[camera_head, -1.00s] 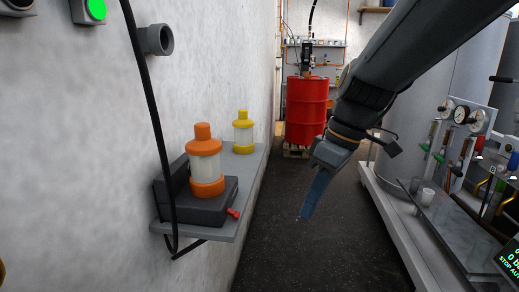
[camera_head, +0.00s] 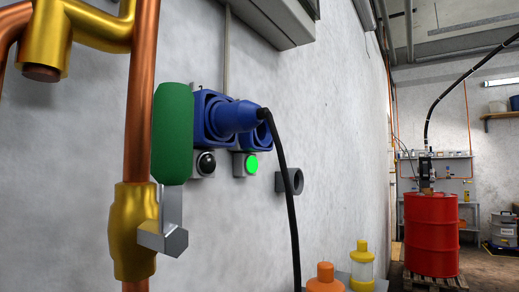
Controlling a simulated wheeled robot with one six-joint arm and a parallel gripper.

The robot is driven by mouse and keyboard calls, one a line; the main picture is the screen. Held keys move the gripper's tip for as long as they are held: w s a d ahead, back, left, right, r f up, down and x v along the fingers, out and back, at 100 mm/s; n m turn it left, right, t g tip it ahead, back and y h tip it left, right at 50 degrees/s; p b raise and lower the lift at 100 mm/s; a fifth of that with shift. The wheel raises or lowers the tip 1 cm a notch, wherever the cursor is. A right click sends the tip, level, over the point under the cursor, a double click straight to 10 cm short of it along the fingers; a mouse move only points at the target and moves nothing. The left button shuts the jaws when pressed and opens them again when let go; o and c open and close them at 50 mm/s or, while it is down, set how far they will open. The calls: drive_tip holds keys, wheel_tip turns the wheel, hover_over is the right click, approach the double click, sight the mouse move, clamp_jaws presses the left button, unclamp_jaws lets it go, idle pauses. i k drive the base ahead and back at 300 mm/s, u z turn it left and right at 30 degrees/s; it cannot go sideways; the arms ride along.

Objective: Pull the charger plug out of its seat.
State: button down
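The blue charger plug (camera_head: 236,117) sits in a blue wall socket (camera_head: 203,120) on the white wall, left of the middle. The plug points out from the wall to the right. A black cable (camera_head: 288,205) bends out of its rear end and hangs down past the bottom edge. A second blue socket housing (camera_head: 262,137) shows partly behind the plug. My gripper is not in view.
Left of the socket are copper pipes (camera_head: 141,90), a brass valve (camera_head: 133,230) and a green handle (camera_head: 173,133). Below the sockets are a dark lamp (camera_head: 206,163) and a lit green lamp (camera_head: 251,164). A grey ring holder (camera_head: 290,181) is to the right. A red drum (camera_head: 431,235) stands far right.

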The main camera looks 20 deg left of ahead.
sight(225, 119)
drive_tip(key=z, duration=0.05)
drive_tip(key=k, duration=0.4)
drive_tip(key=u, duration=0.2)
drive_tip(key=i, duration=0.35)
drive_tip(key=u, duration=1.05)
drive_tip(key=k, duration=0.5)
drive_tip(key=u, duration=0.25)
